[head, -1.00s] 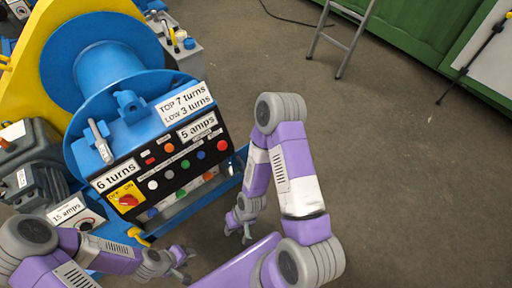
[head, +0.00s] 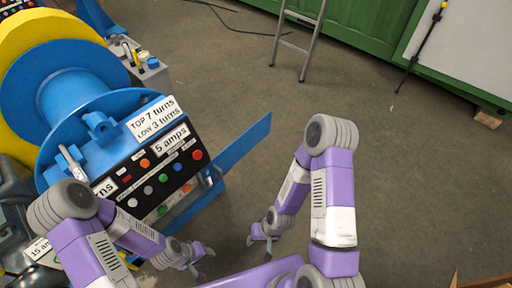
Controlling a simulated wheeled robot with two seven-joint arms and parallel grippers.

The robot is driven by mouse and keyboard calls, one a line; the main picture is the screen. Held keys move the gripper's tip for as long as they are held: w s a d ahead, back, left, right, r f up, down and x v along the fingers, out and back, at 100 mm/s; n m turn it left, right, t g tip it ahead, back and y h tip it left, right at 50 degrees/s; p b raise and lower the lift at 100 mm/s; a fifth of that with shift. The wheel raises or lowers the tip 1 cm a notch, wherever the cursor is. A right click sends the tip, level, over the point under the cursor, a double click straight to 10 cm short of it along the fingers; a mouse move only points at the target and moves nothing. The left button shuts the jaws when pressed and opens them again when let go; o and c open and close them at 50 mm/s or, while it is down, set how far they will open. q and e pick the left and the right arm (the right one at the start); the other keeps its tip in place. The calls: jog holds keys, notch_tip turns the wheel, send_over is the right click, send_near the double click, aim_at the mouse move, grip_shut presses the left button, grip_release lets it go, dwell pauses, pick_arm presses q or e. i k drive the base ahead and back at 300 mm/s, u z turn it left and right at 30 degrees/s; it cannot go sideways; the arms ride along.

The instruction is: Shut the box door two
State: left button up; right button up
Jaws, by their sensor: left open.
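A flat blue door panel (head: 243,143) stands swung out from the right side of the black-faced control box (head: 160,172) on the blue machine. No number shows on the panel, so I cannot tell from a mark that it is door two. My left gripper (head: 203,262) is open and empty, low in front of the box. My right gripper (head: 259,246) appears open and empty, below the panel and to the right of the box, apart from both. My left arm hides the lower left of the box.
A large blue spool (head: 68,95) with a yellow flange (head: 45,30) stands behind the box. A grey ladder (head: 308,45) and a green container (head: 365,35) are at the back. A tripod pole (head: 420,48) stands at the right. The floor between is clear.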

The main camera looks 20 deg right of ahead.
aim_at(229, 157)
jog(key=z, duration=0.05)
jog(key=i, duration=0.45)
jog(key=z, duration=1.3)
